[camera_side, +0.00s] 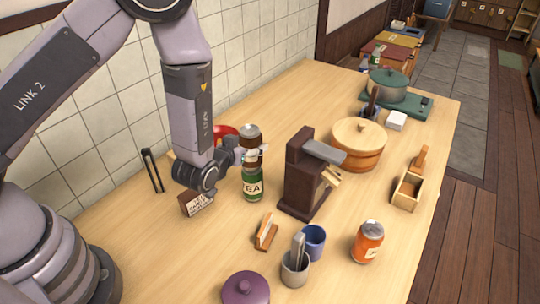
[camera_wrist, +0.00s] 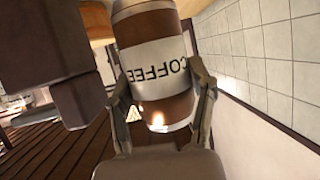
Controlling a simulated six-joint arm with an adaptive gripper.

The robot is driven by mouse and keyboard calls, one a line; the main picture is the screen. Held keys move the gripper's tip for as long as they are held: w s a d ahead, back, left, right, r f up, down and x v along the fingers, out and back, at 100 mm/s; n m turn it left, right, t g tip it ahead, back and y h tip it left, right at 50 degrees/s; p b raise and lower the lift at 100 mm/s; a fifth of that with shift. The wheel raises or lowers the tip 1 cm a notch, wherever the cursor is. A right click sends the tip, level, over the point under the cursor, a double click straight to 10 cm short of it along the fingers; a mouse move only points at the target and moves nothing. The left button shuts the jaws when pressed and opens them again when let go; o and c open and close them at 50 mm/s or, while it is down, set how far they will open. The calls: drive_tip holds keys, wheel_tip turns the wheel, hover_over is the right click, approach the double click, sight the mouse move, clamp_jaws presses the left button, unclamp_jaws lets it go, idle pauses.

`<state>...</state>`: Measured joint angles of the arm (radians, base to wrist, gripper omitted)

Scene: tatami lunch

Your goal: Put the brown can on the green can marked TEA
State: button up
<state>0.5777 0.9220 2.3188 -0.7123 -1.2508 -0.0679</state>
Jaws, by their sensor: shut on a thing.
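The brown can (camera_side: 250,133) is upright in the side view, directly above the green can marked TEA (camera_side: 252,184). My gripper (camera_side: 254,155) is shut around the brown can from the left. In the wrist view the brown can (camera_wrist: 160,25) fills the middle between the two fingers of my gripper (camera_wrist: 160,100), its white COFFEE label upside down in the picture. The brown can's lower end is at or just over the green can's top; the fingers partly hide this, so I cannot tell if they touch. The green can stands upright on the table.
A dark brown wooden stand (camera_side: 300,175) is close right of the cans. A small sign (camera_side: 197,203) stands beneath my wrist. A red bowl (camera_side: 226,131) is behind. A wooden tub (camera_side: 358,148), orange can (camera_side: 368,242) and blue cup (camera_side: 313,240) stand further right and in front.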

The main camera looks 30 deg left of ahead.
drive_tip(key=shift+f, duration=0.1)
drive_tip(key=o, duration=0.9)
